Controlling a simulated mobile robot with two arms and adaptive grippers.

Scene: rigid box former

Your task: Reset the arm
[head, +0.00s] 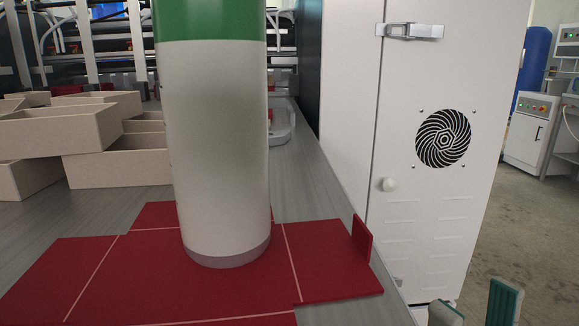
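My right gripper (474,303) is at the bottom right edge, to the right of the grey table. Its two green-padded fingers stand apart with nothing between them, so it is open and empty. The rest of the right arm is out of the picture. My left gripper is not in view. A flat red box blank (110,275) with pale crease lines lies on the table, with a small red flap (362,240) standing up at its right side.
A large white cylinder (215,130) with a green top appears to stand on the red blank. Several beige open boxes (60,133) are stacked at the left. A white cabinet (430,210) with a round vent stands right of the grey table (310,185).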

